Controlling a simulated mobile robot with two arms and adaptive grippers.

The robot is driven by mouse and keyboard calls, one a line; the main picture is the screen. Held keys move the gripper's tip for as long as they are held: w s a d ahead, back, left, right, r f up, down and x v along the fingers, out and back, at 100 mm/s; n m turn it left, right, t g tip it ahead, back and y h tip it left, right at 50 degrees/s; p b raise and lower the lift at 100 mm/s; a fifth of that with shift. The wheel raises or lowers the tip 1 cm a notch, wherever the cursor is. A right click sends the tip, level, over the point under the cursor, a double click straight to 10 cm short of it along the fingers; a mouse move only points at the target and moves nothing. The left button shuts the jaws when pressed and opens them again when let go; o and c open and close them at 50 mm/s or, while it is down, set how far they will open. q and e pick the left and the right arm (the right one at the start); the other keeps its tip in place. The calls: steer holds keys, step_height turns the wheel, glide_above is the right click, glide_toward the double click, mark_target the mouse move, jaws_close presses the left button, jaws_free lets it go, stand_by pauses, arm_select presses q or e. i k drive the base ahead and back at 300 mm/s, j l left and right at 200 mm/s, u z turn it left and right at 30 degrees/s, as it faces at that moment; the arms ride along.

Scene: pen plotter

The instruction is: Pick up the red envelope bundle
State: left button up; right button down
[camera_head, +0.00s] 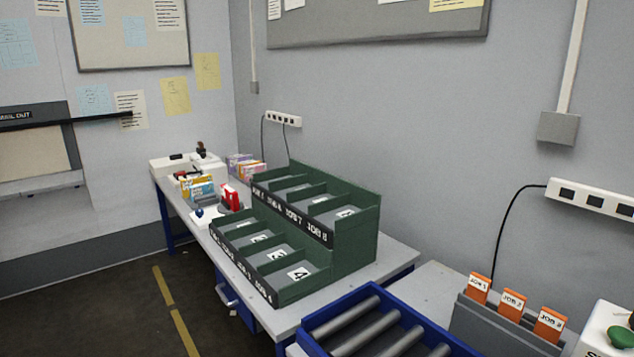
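A small red object (229,197) with a white part stands on the far part of the table, left of the green sorter. It is too small to tell whether it is the red envelope bundle. No other clearly red bundle shows. The green sorter (357,239) has two stepped tiers of labelled compartments, and I see no envelopes in them. Neither of my grippers is in view.
The grey table (398,255) runs along the wall. A blue-framed roller tray (313,327) is at the front. A grey rack (478,326) holds orange job cards (513,303). Colourful packets (198,188) and white equipment (160,165) crowd the far end. Open floor lies left.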

mark_target(229, 195)
steer(key=z, duration=1.15)
steer(key=u, duration=1.65)
steer(key=i+z, duration=0.1)
steer(key=z, duration=0.25)
steer(key=j+z, duration=0.15)
steer(key=z, duration=0.2)
steer(key=i+j+z, duration=0.1)
steer(key=z, duration=0.25)
steer(key=i+j+z, duration=0.25)
steer(key=j, duration=0.3)
steer(key=i+j+z, duration=0.25)
steer(key=j, duration=0.35)
steer(key=j+z, duration=0.2)
steer(key=j, duration=0.35)
steer(key=j+z, duration=0.25)
steer(key=j, duration=0.4)
steer(key=i, duration=0.05)
